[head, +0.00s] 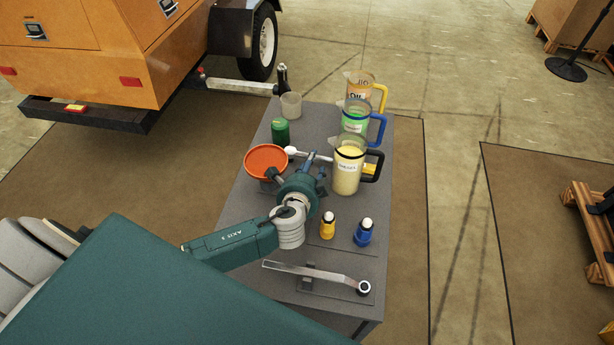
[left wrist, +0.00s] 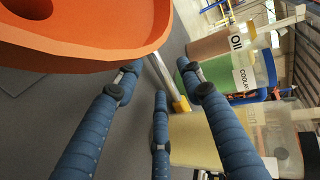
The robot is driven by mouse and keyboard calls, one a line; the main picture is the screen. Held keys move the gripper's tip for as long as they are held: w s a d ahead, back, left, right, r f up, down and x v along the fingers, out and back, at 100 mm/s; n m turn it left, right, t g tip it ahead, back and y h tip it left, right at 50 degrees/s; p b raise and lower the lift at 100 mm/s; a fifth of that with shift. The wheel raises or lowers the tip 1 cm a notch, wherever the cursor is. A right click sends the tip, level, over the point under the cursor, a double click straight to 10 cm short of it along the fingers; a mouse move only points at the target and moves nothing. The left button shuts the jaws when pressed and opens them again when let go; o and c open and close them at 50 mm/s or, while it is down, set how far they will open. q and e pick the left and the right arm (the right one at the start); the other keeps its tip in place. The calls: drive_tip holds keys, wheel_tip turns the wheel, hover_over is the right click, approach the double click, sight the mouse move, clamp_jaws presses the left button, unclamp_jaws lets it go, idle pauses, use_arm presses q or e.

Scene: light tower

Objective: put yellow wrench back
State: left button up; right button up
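A slim silver wrench with a yellow end (head: 369,169) lies across the table between the orange funnel and the pitchers; its other end looks white. In the left wrist view its silver shaft (left wrist: 163,78) and yellow end show beyond and between my fingers. My left gripper (head: 312,164) is over the table beside the shaft. In the left wrist view its blue fingers (left wrist: 160,82) are spread apart with nothing clearly held. I cannot tell whether a finger touches the wrench. My right gripper is not in view.
The orange funnel (head: 266,160) is close to my left fingers. The diesel pitcher (head: 347,170), coolant pitcher (head: 354,118) and oil pitcher (head: 357,86) line the right side. Yellow (head: 327,229) and blue (head: 363,235) bottles and another silver wrench (head: 315,273) are nearer.

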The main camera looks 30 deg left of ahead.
use_arm(q)
drive_tip(key=v, duration=0.9)
drive_tip(key=shift+b, duration=0.35)
